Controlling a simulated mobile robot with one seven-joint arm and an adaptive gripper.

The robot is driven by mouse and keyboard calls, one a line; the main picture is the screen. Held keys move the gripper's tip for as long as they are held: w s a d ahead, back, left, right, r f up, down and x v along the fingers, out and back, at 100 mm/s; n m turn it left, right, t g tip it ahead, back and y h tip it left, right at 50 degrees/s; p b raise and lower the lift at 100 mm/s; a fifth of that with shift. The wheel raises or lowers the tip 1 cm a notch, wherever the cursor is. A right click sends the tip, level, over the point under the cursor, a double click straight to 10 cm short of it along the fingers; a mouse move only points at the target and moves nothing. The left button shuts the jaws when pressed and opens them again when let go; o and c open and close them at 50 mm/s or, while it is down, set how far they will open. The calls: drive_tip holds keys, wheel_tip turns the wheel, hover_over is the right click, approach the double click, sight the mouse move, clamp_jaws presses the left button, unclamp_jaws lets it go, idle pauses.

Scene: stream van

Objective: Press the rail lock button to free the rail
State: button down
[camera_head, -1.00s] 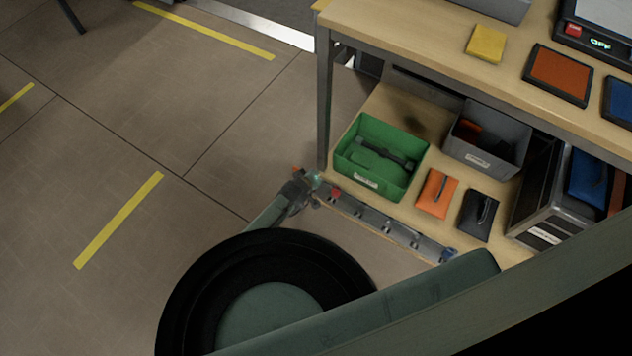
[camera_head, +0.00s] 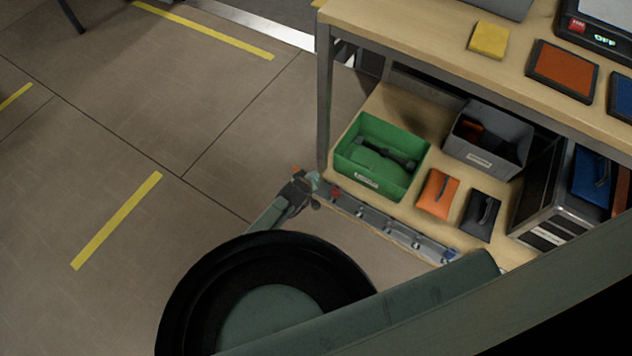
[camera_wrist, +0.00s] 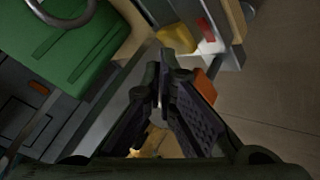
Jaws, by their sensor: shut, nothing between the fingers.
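The metal rail (camera_head: 375,219) runs along the front edge of the lower shelf. It carries several small hooks, with a red piece (camera_head: 336,191) near its left end and a blue piece (camera_head: 450,255) at its right end. My gripper (camera_head: 312,181) is at the rail's left end, by the table leg. In the wrist view its fingers (camera_wrist: 165,62) are together and empty. An orange block (camera_wrist: 205,86) shows partly behind the right finger, and a yellow piece (camera_wrist: 178,38) lies just beyond the tips. I cannot tell which part is the lock button, or whether the fingers touch anything.
A green bin (camera_head: 350,176), a grey bin (camera_head: 512,163), an orange pouch (camera_head: 437,195) and a black pouch (camera_head: 481,214) are on the lower shelf (camera_head: 398,103). The table leg (camera_head: 324,110) stands close to my gripper. The floor to the left is clear.

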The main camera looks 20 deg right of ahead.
drive_tip(key=shift+f+b, duration=0.45)
idle(0.3)
drive_tip(key=shift+r, duration=0.1)
drive_tip(key=shift+r+p, duration=0.7)
drive_tip(key=shift+r, duration=0.2)
drive_tip(key=shift+r+p, duration=2.25)
drive_tip(key=shift+r, duration=0.75)
